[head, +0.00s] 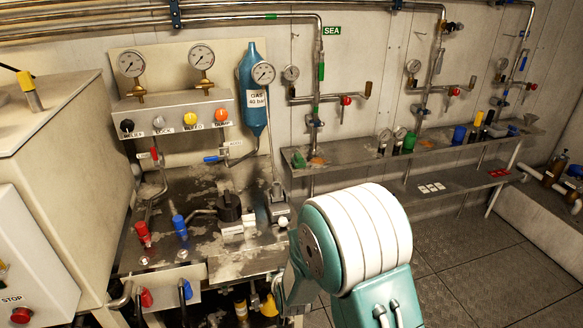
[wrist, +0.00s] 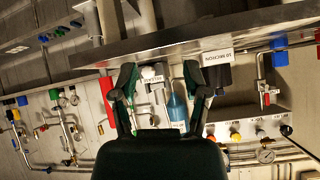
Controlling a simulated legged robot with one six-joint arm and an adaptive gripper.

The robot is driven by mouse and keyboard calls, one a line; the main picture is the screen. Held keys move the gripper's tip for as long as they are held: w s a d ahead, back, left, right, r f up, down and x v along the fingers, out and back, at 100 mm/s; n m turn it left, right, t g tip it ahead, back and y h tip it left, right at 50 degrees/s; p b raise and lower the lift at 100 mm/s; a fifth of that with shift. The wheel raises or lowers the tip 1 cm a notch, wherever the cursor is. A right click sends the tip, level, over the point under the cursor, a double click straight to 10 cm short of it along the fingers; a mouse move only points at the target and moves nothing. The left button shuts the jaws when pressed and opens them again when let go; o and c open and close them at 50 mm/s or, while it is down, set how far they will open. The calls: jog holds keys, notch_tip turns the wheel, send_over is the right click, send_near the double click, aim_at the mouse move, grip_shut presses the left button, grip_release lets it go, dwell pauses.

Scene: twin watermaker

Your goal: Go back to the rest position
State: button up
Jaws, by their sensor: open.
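My gripper (wrist: 160,78) shows in the wrist view with its two dark fingers apart and nothing held between them. Beyond the fingers are the blue gas cylinder (wrist: 178,107) and the metal edge of a bench (wrist: 240,40); the wrist picture is upside down. In the head view my teal and white arm stands folded in front of the bench, at lower right of centre. My fingers cannot be made out there.
The wet steel bench (head: 185,190) carries red and blue valves and a black knob (head: 229,206). Above it is a panel with coloured knobs (head: 180,112) and gauges. A long shelf (head: 350,157) runs along the wall. The floor (head: 470,255) at right is clear.

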jog(key=s+d+r+g, duration=0.1)
jog(key=s+d+r, duration=0.35)
jog(key=r, duration=0.45)
jog(key=s+d+r+g, duration=0.1)
jog(key=s+d+r, duration=0.3)
jog(key=r, duration=0.5)
jog(key=s+d+r+g+h, duration=0.1)
jog(key=s+d+r, duration=0.3)
jog(key=s, duration=0.5)
jog(key=s+d+r+g+h, duration=0.1)
jog(key=s+d+r, duration=0.4)
jog(key=s, duration=0.4)
jog(key=shift+s+d+m+h, duration=0.3)
jog(key=shift+s+d+m, duration=0.1)
jog(key=shift+d, duration=0.3)
